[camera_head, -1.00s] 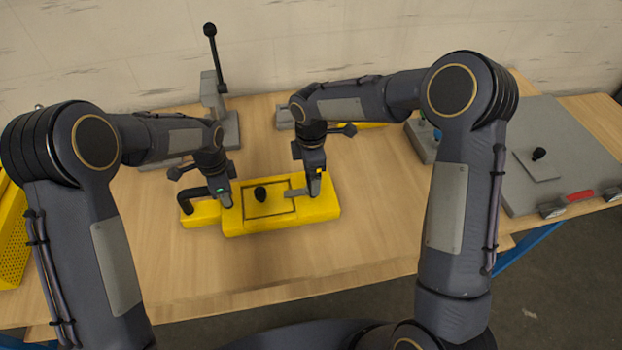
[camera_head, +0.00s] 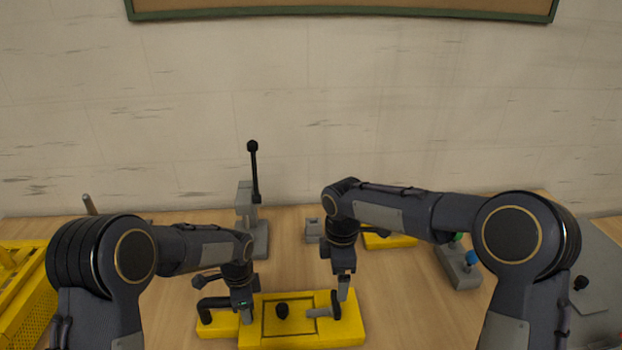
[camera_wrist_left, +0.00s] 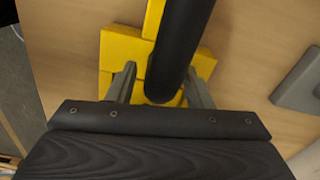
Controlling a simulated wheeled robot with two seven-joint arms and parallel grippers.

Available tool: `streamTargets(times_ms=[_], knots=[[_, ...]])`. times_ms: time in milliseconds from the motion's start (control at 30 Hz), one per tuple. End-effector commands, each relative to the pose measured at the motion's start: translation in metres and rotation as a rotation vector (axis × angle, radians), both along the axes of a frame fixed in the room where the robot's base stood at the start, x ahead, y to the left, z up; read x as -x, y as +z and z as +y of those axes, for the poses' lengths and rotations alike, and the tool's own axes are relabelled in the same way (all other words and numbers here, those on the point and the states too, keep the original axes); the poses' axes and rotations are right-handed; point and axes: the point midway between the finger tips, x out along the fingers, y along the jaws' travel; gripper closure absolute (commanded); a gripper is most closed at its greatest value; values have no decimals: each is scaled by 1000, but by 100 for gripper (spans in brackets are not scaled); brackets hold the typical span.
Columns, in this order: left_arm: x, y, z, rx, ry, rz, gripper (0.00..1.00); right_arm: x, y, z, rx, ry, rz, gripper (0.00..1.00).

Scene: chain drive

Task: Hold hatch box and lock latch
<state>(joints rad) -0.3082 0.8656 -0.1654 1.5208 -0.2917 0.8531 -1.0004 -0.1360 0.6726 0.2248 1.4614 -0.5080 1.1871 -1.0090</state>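The yellow hatch box (camera_head: 286,340) lies on the table in the head view, with a black knob (camera_head: 282,311) inside its dark square outline. A grey latch bar (camera_head: 319,312) with a black disc (camera_head: 336,304) is on its right part. A black bent handle (camera_head: 214,303) is at its left end. My left gripper (camera_head: 242,308) is at the handle's right end. In the left wrist view, the left fingers (camera_wrist_left: 160,85) straddle the black handle (camera_wrist_left: 178,45); firm contact is unclear. My right gripper (camera_head: 343,293) is just above and beside the disc; its finger gap is not clear.
A grey stand with a black lever (camera_head: 254,172) is behind the box. A grey control block (camera_head: 459,268) with coloured knobs is at the right. A yellow crate (camera_head: 22,300) is at the far left. Bare table lies right of the box.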

Motion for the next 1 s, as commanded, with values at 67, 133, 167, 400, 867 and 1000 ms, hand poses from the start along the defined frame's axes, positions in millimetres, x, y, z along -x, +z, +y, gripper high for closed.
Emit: streamTargets(times_ms=[67, 133, 167, 400, 867, 1000], knots=[[0, 0, 0, 0, 0, 0, 48, 0, 0, 0, 0, 0, 0, 9], [0, 0, 0, 1, -1, 0, 48, 0, 0, 0, 0, 0, 0, 9], [0, 0, 0, 1, -1, 0, 48, 0, 0, 0, 0, 0, 0, 9], [0, 7, -1, 2, -1, -1, 48, 0, 0, 0, 0, 0, 0, 9], [-1, 96, 0, 2, 0, -3, 48, 0, 0, 0, 0, 0, 0, 9], [-1, 112, -1, 2, -1, -2, 48, 0, 0, 0, 0, 0, 0, 9]])
